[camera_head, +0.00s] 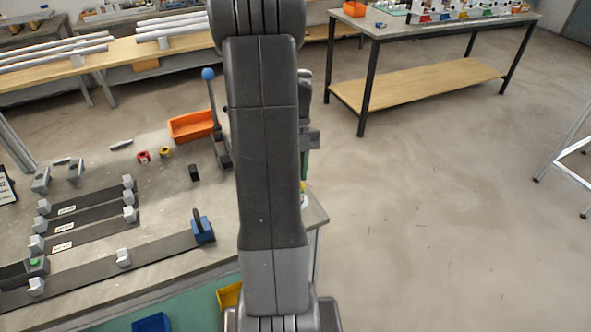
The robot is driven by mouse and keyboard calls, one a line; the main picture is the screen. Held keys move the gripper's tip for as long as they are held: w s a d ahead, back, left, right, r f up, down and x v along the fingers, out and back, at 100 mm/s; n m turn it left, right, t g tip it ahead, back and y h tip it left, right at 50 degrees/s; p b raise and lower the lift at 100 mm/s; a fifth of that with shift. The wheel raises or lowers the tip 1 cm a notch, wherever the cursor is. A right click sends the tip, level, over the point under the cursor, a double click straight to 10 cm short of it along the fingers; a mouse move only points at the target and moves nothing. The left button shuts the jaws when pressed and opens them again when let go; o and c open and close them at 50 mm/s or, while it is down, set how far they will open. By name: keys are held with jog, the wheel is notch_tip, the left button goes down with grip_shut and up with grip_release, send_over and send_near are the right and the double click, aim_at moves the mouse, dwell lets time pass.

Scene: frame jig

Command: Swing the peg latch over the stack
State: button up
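I cannot single out the peg latch or the stack for certain. A tall grey lever with a blue ball knob (208,75) stands upright near the bench's back, left of my arm. A blue block with a dark upright handle (203,229) sits at the right end of the long dark rail. My gripper (308,150) shows only in part at the right edge of my arm, above the bench's right end. A green piece (304,166) shows just below it, with something yellow and white lower down. Whether they touch is unclear.
The grey bench (165,200) carries dark rails (90,216) with grey end blocks, an orange bin (192,126), small red and yellow rings, and a black block (194,172). Blue and yellow bins are at its front. Open floor lies right, with another table (440,30) behind.

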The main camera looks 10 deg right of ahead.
jog(key=a+v, duration=0.1)
jog(key=v, duration=1.2)
jog(key=shift+w+d+r, duration=0.15)
jog(key=shift+d+r, duration=0.2)
jog(key=shift+d, duration=0.15)
jog(key=shift+f, duration=0.1)
jog(key=x, duration=1.3)
jog(key=shift+f, duration=0.3)
jog(key=shift+s+f, duration=0.15)
jog(key=shift+s, duration=0.15)
jog(key=shift+w+d+n+b, duration=0.1)
jog(key=shift+w+n+b, duration=0.05)
jog(key=shift+n+b, duration=0.25)
jog(key=shift+w+d+n+h, duration=0.2)
jog(key=shift+d+n+h, duration=0.2)
jog(key=shift+n, duration=0.1)
